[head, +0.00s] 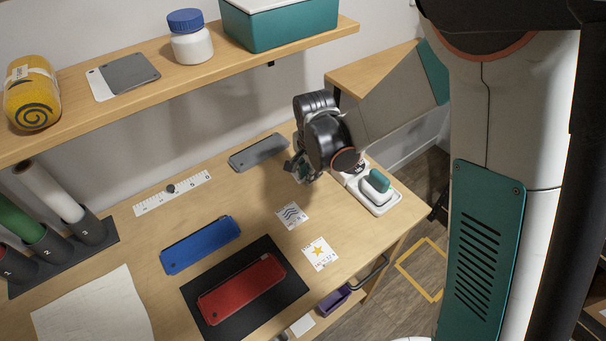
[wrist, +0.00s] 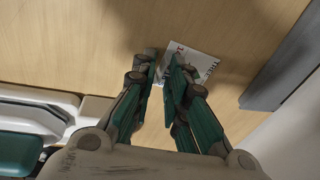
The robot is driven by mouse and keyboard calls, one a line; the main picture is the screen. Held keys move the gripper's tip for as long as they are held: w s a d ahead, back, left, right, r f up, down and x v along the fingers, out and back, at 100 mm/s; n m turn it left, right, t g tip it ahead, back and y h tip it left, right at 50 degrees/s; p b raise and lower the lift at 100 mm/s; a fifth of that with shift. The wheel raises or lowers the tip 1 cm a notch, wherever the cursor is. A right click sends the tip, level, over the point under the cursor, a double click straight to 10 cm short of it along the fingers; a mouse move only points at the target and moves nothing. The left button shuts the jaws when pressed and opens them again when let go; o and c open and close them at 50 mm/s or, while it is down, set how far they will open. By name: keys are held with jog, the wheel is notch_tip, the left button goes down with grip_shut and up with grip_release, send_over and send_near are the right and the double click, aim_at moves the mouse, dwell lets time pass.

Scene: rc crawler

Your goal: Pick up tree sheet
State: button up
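A small white printed sheet (wrist: 200,66) lies on the wooden table below my gripper in the wrist view. It shows a red mark and dark print, but the fingers cover part of it and I cannot make out a tree. My gripper (wrist: 166,62) points down over the sheet's left part, its two green fingers a narrow gap apart. Sheet shows between and beside the fingertips; I cannot tell whether they touch it. In the head view my gripper (head: 301,168) is low over the back right of the table, and I cannot make out this sheet there.
A grey case (head: 259,151) lies left of my gripper; a white tray with a green-topped block (head: 380,180) is right. A chevron sheet (head: 292,215) and star sheet (head: 320,253) lie in front. A shelf (head: 225,75) runs above the table's back.

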jog(key=shift+c, duration=0.6)
grip_shut()
